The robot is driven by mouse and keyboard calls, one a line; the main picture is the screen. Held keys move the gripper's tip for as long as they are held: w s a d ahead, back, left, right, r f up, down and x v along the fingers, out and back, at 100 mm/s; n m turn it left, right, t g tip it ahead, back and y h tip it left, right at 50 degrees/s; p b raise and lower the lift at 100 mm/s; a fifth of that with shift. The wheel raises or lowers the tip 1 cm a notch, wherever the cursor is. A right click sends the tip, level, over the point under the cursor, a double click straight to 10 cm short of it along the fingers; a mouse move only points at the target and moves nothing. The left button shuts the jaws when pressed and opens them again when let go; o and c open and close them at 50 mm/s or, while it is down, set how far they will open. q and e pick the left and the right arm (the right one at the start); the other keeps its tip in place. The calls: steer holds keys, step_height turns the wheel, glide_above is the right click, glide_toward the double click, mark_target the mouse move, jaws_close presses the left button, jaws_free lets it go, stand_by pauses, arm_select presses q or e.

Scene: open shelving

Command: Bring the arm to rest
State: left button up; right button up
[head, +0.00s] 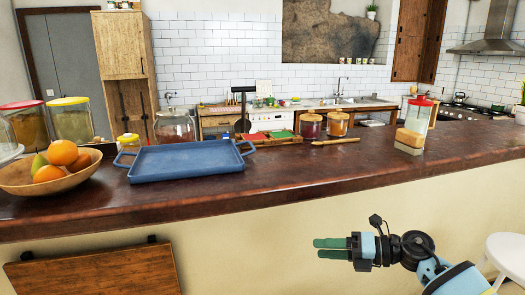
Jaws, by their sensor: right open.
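My right gripper (322,248) reaches in from the lower right, in front of the pale counter wall and below the countertop's front edge. Its green fingers point left and are seen from the side. It is open, and nothing shows between the fingers. It is apart from the counter and everything on it. My left gripper is not in view.
The dark countertop (290,180) crosses the view. On it are a blue tray (187,163), a wooden fruit bowl (22,180), jars and a red-topped dispenser (415,125). A wooden panel (95,272) is lower left; a white stool (505,255) is at right.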

steer(key=s+d+f+m+t+h, duration=0.1)
steer(key=s+f+m+t+h, duration=0.4)
steer(key=s+f+m, duration=0.6)
steer(key=s+f+m+t+h, duration=0.3)
steer(key=s+f+m+t, duration=0.45)
steer(key=m, duration=0.75)
steer(key=s+d+f+m+g+h, duration=0.2)
steer(key=s+f+m+g, duration=0.2)
steer(key=s+f, duration=0.3)
steer(key=s+d+f+m+g+h, duration=0.2)
steer(key=s+f+m, duration=0.4)
steer(key=s, duration=0.6)
step_height(320, 180, down, 2)
steer(key=shift+s+m+g+h, duration=0.25)
steer(key=shift+m+g+h, duration=0.25)
steer(key=shift+g, duration=0.55)
steer(key=shift+o, duration=0.3)
